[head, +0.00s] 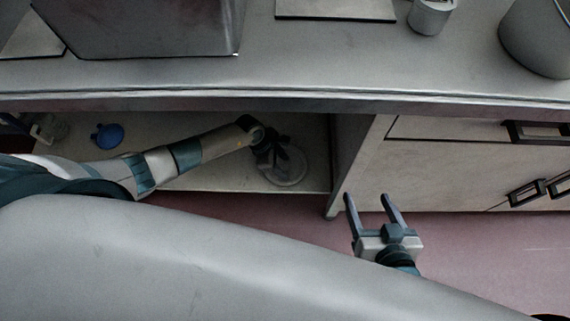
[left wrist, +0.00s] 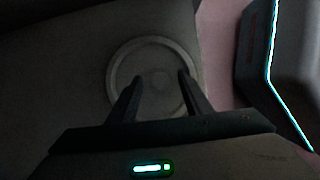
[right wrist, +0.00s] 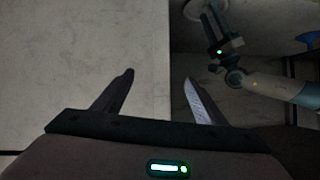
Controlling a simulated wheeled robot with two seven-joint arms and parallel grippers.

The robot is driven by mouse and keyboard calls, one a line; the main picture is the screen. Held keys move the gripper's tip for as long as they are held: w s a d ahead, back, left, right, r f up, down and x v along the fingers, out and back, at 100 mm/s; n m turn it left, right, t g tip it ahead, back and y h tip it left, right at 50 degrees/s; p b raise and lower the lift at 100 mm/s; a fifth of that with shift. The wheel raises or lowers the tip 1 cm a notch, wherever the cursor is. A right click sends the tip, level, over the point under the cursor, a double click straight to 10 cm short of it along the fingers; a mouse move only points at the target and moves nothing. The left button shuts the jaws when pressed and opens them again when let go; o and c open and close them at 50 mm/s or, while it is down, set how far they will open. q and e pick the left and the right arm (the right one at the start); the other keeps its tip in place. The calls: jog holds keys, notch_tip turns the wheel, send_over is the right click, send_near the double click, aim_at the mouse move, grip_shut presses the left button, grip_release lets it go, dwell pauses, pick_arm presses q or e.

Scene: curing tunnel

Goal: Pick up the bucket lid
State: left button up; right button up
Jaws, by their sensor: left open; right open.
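The bucket lid appears to be the pale grey round disc (head: 292,178) lying flat on the low shelf under the counter, near the shelf's right end. In the left wrist view the lid (left wrist: 153,62) shows as a ring with a smaller circle in its middle. My left gripper (head: 279,160) is open above it, fingers pointing at it and covering part of it in the head view; the gap between fingers and lid is hard to judge. My right gripper (head: 370,200) is open and empty, in front of the cabinet at the right.
A blue round object (head: 108,136) lies further left on the shelf (head: 215,178). The counter edge (head: 280,98) overhangs the shelf. A cabinet with drawers (head: 450,170) bounds it on the right. A grey bucket-like container (head: 537,40) and a small can (head: 431,18) stand on the counter.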

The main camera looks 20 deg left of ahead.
aim_at(282, 166)
pick_arm(q)
grip_shut()
jog(key=shift+r, duration=0.15)
notch_tip(282, 166, up, 10)
jog(key=p, duration=0.2)
pick_arm(e)
jog(key=s+d+f+g+h, duration=0.1)
jog(key=s+d+f+g, duration=0.2)
jog(key=s+f, duration=0.1)
jog(key=shift+g, duration=0.4)
